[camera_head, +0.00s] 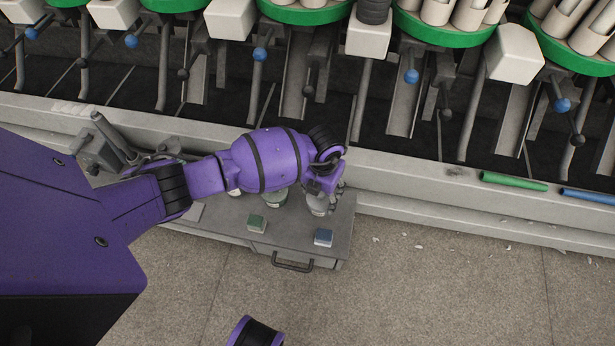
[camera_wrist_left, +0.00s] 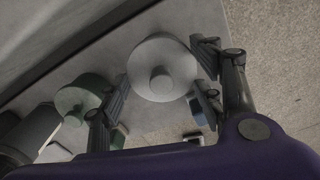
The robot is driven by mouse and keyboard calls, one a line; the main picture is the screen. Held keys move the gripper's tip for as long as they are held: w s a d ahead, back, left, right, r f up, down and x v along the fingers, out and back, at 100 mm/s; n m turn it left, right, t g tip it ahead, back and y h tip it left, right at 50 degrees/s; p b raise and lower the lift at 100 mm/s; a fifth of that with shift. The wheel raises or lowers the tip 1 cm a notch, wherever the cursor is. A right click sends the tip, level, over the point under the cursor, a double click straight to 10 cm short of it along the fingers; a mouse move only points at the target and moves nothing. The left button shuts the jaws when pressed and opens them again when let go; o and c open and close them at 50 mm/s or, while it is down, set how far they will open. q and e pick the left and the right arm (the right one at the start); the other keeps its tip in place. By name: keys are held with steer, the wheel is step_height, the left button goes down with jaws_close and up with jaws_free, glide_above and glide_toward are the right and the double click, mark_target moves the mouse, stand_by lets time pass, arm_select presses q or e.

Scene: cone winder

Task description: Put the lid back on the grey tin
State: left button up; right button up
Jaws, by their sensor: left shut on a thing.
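The grey lid (camera_wrist_left: 150,82), a round pale disc with a knob in its middle, sits between the fingers of my left gripper (camera_wrist_left: 160,92) in the left wrist view. In the head view my left gripper (camera_head: 330,192) is over the right part of the grey bench, shut on the lid. The grey tin (camera_head: 317,206) shows just below the fingers there, partly covered by them. I cannot tell whether the lid touches the tin's rim. My right gripper is not in view.
A green-lidded tin (camera_head: 275,198) stands just left of the grey one; it also shows in the left wrist view (camera_wrist_left: 78,97). A green box (camera_head: 256,223) and a blue box (camera_head: 323,237) lie near the bench's (camera_head: 215,222) front edge. The winder machine stands behind.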

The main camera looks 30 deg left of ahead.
arm_select(q)
steer(key=shift+w, duration=0.1)
steer(key=o, duration=1.1)
steer(key=o, duration=0.5)
steer(key=shift+c, duration=0.2)
steer(key=shift+r, duration=0.1)
steer(key=shift+r+p, duration=2.75)
steer(key=shift+r, duration=0.75)
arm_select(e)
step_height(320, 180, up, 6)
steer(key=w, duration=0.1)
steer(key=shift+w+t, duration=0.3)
arm_select(q)
steer(key=shift+f, duration=0.1)
steer(key=shift+c, duration=0.5)
